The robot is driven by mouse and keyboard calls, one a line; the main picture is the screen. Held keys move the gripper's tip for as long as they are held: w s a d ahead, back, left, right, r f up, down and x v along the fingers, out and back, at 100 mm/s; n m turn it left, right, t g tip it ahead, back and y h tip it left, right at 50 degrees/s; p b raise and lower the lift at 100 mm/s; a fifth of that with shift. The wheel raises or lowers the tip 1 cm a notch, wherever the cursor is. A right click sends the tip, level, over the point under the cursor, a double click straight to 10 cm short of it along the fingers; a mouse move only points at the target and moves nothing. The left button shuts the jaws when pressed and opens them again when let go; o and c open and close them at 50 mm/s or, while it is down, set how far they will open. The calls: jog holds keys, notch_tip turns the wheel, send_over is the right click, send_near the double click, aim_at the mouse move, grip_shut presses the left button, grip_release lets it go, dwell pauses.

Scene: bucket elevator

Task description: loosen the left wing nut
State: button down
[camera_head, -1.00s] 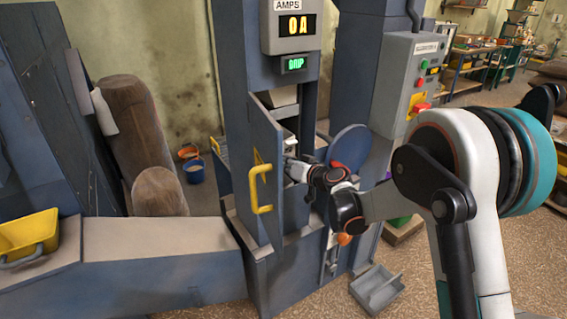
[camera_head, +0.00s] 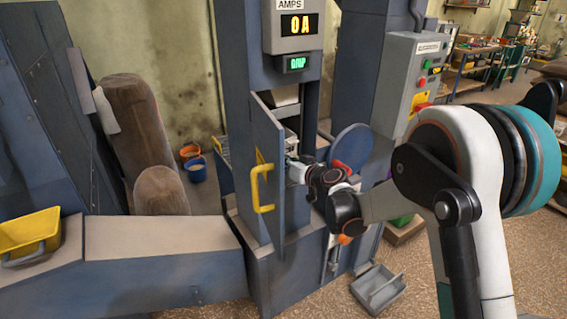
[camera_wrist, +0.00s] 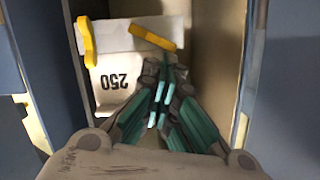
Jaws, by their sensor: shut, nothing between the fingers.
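Two yellow wing-shaped pieces, likely the wing nuts, show in the wrist view on a pale plate (camera_wrist: 125,35) inside an open housing. One yellow wing (camera_wrist: 88,38) points up and down at the plate's left end. The other yellow wing (camera_wrist: 152,37) lies slanted near its right end. The printed 250 reads upside down, so I cannot tell which is the left wing nut. My gripper (camera_wrist: 163,90) is shut and empty, just below the slanted wing in the picture; contact is unclear. In the head view my gripper (camera_head: 291,162) is partly hidden behind the open door.
The open door (camera_head: 265,170) with its yellow handle (camera_head: 262,188) stands left of my wrist. A round blue cover (camera_head: 351,148) is close on the right. Housing walls (camera_wrist: 212,70) flank my gripper. A grey tray (camera_head: 378,289) lies on the floor below.

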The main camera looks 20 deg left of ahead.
jog(key=shift+s+a+f+n+t+h, duration=0.1)
jog(key=shift+s+a+n+t+h, duration=0.25)
jog(key=shift+n, duration=0.75)
dwell(3.9)
dwell(0.7)
jog(key=v, duration=1.1)
jog(key=c, duration=2.4)
grip_release()
jog(key=shift+s+d, duration=0.1)
jog(key=shift+d, duration=0.15)
jog(key=c, duration=1.8)
grip_release()
jog(key=shift+s+d, duration=0.15)
jog(key=shift+c, duration=0.2)
jog(key=shift+o, duration=0.6)
jog(key=shift+f+m, duration=0.1)
jog(key=shift+m, duration=0.3)
notch_tip(320, 180, down, 7)
jog(key=d+m+t+y, duration=0.2)
jog(key=d+m, duration=0.1)
jog(key=m, duration=1.6)
jog(key=b+x, duration=0.4)
jog(key=x, duration=1)
jog(key=shift+a+m, duration=0.2)
jog(key=shift+m, duration=0.1)
